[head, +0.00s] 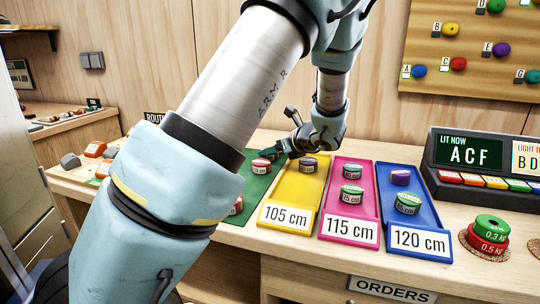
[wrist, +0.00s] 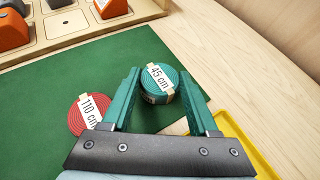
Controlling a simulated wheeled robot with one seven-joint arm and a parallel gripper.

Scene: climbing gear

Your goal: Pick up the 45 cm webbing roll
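The 45 cm webbing roll (wrist: 158,86) is a teal coil with a white label, on the green mat (wrist: 60,75) in the wrist view. My gripper (wrist: 161,73) is open, with one green finger on each side of this roll. The roll sits between the fingertips; I cannot tell whether they touch it. In the head view my gripper (head: 274,151) is low over the green mat, left of the yellow tray, and I cannot make out the 45 cm roll there.
The red 110 cm roll (wrist: 88,113) lies close to my left finger in the wrist view. Yellow (head: 272,205), pink (head: 334,214) and blue (head: 420,219) trays with rolls stand to the right. Orange items (wrist: 60,38) sit in a wooden rack beyond the mat.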

